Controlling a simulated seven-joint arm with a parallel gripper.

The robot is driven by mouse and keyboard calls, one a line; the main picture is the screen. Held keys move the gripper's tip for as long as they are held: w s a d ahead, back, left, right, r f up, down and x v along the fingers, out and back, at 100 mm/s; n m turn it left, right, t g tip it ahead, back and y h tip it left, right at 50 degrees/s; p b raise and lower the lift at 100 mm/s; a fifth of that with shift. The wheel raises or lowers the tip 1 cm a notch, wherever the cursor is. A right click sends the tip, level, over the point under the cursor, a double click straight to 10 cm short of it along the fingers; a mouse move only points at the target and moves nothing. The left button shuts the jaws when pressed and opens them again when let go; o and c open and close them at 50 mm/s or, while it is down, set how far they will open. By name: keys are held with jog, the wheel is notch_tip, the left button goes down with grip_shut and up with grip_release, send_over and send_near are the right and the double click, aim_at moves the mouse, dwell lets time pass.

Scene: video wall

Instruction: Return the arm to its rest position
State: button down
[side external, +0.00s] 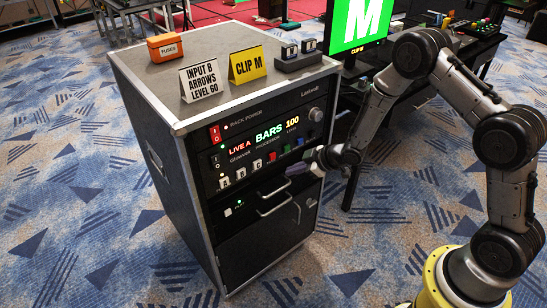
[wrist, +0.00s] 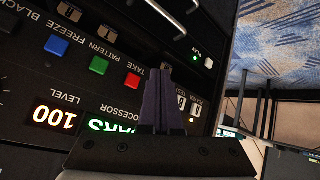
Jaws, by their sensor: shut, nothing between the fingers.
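My gripper (side external: 293,169) is in front of the rack's upper front panel, low and right of its row of buttons. In the wrist view my gripper's two dark purple fingers (wrist: 160,75) are together with nothing between them. Behind them is the processor panel, upside down, with a blue button (wrist: 56,46), a green button (wrist: 99,65) and a red button (wrist: 132,80). I cannot tell whether the fingertips touch the panel. My arm reaches in from the right. The processor display (side external: 270,133) reads LIVE A, BARS and 100.
The rack cabinet (side external: 155,120) carries an orange fuse box (side external: 165,48), a white card (side external: 200,82), a yellow CLIP M card (side external: 247,66) and a dark block (side external: 298,60). Drawer handles (side external: 272,207) protrude below. A monitor (side external: 362,22) showing M stands behind. Carpet left is clear.

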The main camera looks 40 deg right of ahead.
jog(key=w+r+t, duration=0.2)
jog(key=w+r, duration=0.1)
jog(key=r, duration=0.7)
jog(key=s+d+r+m+t+h, duration=0.1)
jog(key=s+r, duration=0.3)
jog(key=r, duration=0.7)
jog(key=s+r+t+h, duration=0.1)
jog(key=s+r, duration=0.3)
jog(key=r, duration=0.8)
jog(key=s+d+r+m+g+h, duration=0.1)
jog(key=s+r+m+g+h, duration=0.2)
jog(key=s, duration=1.4)
jog(key=s+a+f+m+g+y, duration=0.1)
jog(key=s+f+m+g+y, duration=0.1)
jog(key=s+f, duration=0.6)
jog(key=s+m+g, duration=0.1)
jog(key=s+g, duration=0.1)
jog(key=s, duration=0.2)
jog(key=shift+s+f, duration=0.2)
jog(key=shift+s, duration=0.05)
